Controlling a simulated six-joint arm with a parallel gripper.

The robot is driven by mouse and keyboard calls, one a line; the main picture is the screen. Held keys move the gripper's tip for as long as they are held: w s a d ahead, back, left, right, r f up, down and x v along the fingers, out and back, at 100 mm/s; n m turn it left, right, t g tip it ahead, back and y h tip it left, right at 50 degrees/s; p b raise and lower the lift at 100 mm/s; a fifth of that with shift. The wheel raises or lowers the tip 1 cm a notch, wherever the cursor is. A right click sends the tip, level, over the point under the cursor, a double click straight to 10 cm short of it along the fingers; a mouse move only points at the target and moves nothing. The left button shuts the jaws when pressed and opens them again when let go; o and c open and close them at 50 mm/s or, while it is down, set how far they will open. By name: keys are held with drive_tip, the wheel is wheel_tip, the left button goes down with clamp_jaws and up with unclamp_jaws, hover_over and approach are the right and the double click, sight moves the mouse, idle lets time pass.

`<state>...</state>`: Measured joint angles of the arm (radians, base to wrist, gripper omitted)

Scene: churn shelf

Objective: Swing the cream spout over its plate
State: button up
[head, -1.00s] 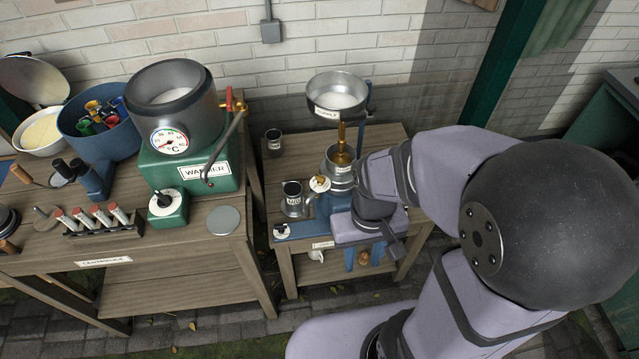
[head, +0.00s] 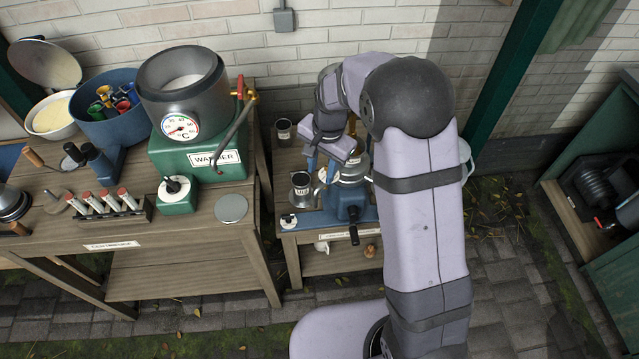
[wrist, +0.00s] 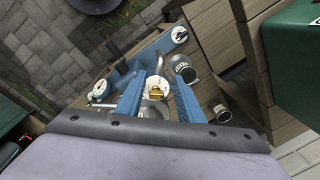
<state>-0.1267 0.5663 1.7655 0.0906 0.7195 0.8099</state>
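The cream separator (head: 352,196), a blue machine with a metal bowl, stands on the small wooden table. My gripper (head: 326,160) is over its upper part in the head view. In the wrist view, my gripper (wrist: 156,78) has its two blue fingers apart, so it is open. A curved pale metal spout (wrist: 159,64) and a brass fitting (wrist: 155,91) show in the gap, with no clear contact. I cannot tell for certain that this is the cream spout. A labelled metal cup (head: 301,185) stands left of the machine. I cannot make out a plate for the spout.
A second metal cup (head: 283,130) stands behind, at the table's back left. A white dial (head: 288,221) is at the front left corner. The green warmer (head: 200,153), with its bent pipe (head: 235,137), is on the bench to the left. Paving in front is clear.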

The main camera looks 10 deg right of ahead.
sight(319, 187)
drive_tip(key=shift+m, duration=0.7)
drive_tip(key=shift+w+a+f+p, duration=0.15)
drive_tip(key=shift+f+p, duration=0.3)
drive_tip(key=shift+f, duration=1.4)
drive_tip(key=shift+w+a+f+p, duration=0.1)
drive_tip(key=shift+f+p, duration=0.35)
drive_tip(key=shift+f, duration=1.35)
clamp_jaws()
